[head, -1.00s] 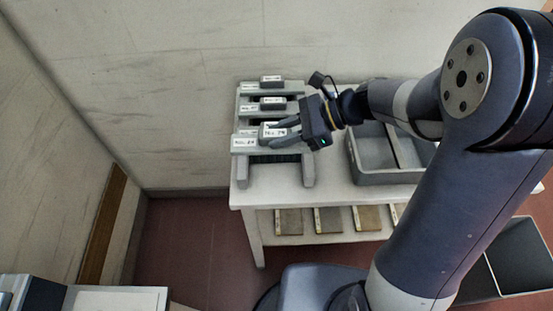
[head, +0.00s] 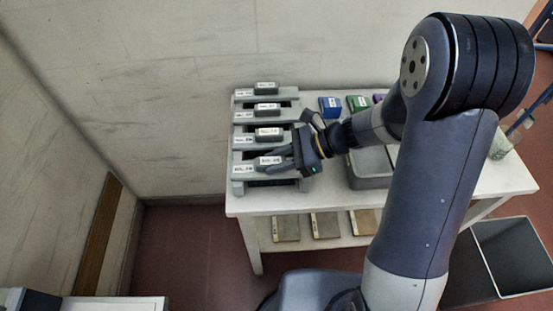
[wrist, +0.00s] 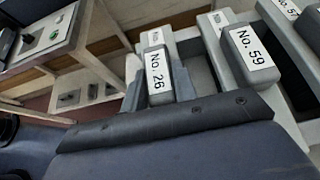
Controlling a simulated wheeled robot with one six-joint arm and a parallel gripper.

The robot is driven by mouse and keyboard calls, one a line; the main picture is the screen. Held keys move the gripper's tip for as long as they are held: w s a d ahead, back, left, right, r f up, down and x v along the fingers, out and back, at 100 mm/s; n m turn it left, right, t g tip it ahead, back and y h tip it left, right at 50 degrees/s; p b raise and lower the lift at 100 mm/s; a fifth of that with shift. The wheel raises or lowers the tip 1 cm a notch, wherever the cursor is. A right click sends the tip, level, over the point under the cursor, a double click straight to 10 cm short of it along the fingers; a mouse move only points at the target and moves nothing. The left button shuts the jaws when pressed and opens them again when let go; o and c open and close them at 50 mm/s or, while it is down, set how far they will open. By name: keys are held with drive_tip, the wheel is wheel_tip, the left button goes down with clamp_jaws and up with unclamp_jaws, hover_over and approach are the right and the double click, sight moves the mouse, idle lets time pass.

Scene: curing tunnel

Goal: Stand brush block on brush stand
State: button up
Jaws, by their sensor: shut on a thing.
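The brush stand (head: 238,186) is a grey rack with several labelled rungs on the left of the white table. My gripper (head: 268,163) reaches in from the right and is shut on a grey brush block (head: 271,159) with a white label, at the front rung. In the wrist view the block (wrist: 157,62) reads "No. 26". It looks upright; I cannot tell whether it touches the rung. Another block (wrist: 243,62), reading "No. 59", sits on the neighbouring rung.
Similar grey blocks stand on the rungs behind. A grey tray (head: 370,178) is right of the stand, with a blue block (head: 330,107) and a green block (head: 358,104) behind it. Flat pieces lie on the lower shelf. A dark bin (head: 507,260) stands on the floor.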

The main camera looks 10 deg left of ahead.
drive_tip(key=o, duration=1.1)
drive_tip(key=shift+c, duration=0.2)
drive_tip(key=shift+w+d+r, duration=0.1)
drive_tip(key=shift+d+r, duration=0.05)
drive_tip(key=shift+r, duration=0.1)
drive_tip(key=v, duration=1.1)
drive_tip(key=shift+d+b, duration=0.3)
drive_tip(key=shift+b, duration=0.05)
